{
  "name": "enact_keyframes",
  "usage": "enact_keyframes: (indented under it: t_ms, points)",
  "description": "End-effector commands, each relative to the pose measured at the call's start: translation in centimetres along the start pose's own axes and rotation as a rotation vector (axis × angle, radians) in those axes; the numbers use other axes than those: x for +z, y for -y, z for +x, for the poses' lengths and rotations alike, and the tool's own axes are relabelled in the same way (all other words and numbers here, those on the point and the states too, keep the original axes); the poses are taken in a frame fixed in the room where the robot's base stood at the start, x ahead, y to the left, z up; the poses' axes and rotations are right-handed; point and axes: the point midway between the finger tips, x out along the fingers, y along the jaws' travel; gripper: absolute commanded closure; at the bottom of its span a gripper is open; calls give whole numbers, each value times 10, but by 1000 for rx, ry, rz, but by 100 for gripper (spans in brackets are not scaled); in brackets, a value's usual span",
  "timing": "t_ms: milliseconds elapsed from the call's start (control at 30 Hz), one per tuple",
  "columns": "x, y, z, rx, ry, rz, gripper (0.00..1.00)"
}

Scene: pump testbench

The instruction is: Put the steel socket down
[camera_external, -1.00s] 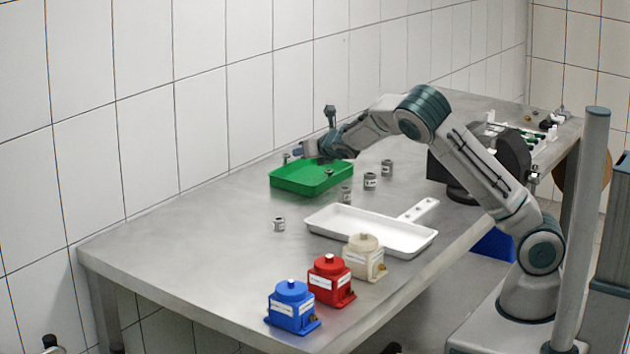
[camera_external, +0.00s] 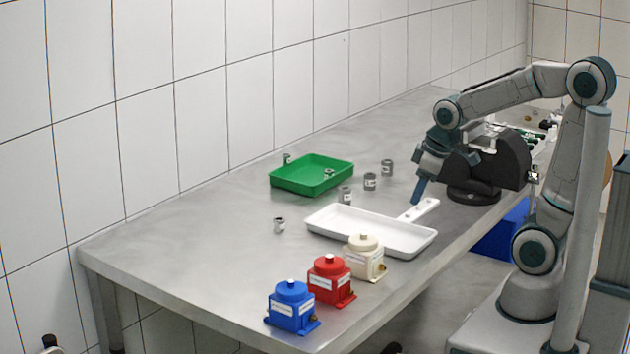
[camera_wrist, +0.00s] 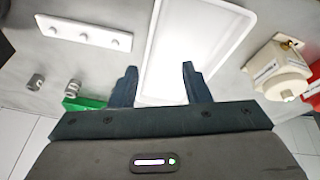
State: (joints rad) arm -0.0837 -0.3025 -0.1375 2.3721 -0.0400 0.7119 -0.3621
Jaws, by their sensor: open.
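Several small grey steel sockets are in the external view. One (camera_external: 279,226) stands alone on the table left of the white tray, and three stand right of the green tray (camera_external: 311,175): one nearest (camera_external: 346,194), one in the middle (camera_external: 370,181) and one farthest (camera_external: 387,168). A small metal part (camera_external: 328,174) lies in the green tray. I cannot tell which socket the task means. My gripper (camera_external: 417,192) is open and empty, pointing down above the white bar. In the wrist view its fingers (camera_wrist: 160,80) are apart with nothing between them. Two sockets show there at the left (camera_wrist: 36,82).
Blue (camera_external: 292,308), red (camera_external: 330,282) and beige (camera_external: 364,259) pumps stand along the front edge.

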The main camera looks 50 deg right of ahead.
Motion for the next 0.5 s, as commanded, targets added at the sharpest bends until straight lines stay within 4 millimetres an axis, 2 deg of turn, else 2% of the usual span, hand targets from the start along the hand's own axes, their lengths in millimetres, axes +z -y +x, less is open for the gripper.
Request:
enact_keyframes:
  t_ms: [33, 100, 200, 333, 500]
  points:
    - [17, 12, -8, -10, 16, 75, 57]
    - [36, 26, -15, -20, 46, 171, 57]
    - [56, 40, -21, -22, 80, 272, 57]
    - [70, 48, -24, -20, 104, 338, 57]
    - [71, 49, -24, -19, 109, 351, 57]
